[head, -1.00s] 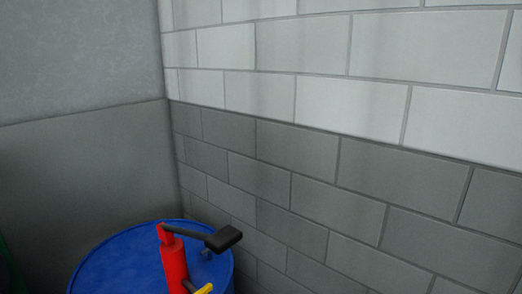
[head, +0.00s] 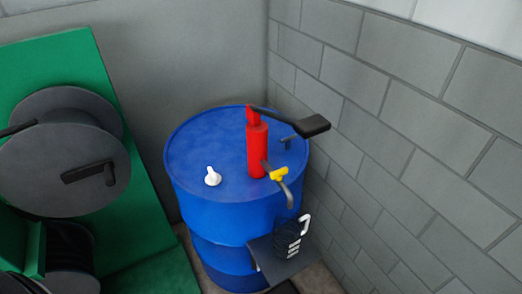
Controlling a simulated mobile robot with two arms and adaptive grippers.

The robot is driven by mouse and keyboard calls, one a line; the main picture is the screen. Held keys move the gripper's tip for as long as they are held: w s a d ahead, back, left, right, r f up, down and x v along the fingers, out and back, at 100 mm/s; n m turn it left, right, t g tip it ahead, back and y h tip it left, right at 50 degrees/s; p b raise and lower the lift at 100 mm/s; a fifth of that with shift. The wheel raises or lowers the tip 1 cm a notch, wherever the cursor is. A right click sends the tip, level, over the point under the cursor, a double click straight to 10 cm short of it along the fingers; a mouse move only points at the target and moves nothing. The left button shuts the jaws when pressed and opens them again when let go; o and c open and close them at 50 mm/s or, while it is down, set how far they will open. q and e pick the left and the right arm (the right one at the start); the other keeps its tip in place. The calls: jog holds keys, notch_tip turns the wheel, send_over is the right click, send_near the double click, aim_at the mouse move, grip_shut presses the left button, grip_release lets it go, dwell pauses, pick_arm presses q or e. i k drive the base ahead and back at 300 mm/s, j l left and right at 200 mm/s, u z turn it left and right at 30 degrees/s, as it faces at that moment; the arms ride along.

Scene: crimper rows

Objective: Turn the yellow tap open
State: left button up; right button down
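The yellow tap (head: 279,174) is a small yellow handle on a spout at the side of a red pump (head: 257,150). The red pump stands upright on top of a blue drum (head: 205,148). A grey curved spout (head: 288,193) hangs down from the tap past the drum's rim. The pump has a black lever (head: 311,126) reaching out to the right. Neither of my grippers shows in the head view.
A dark container with a white handle (head: 305,225) sits on a grey shelf (head: 283,267) below the spout. A white knob (head: 213,177) is on the drum top. Green machinery with grey reels (head: 65,168) fills the left. A block wall (head: 400,150) closes the right side.

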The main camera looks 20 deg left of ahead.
aim_at(278, 175)
jog(key=k+j+z, duration=0.15)
jog(key=j+z, duration=0.25)
jog(key=k+j+z, duration=0.15)
jog(key=z, duration=0.25)
jog(key=k+j+z, duration=0.2)
jog(key=z, duration=0.2)
jog(key=j, duration=0.1)
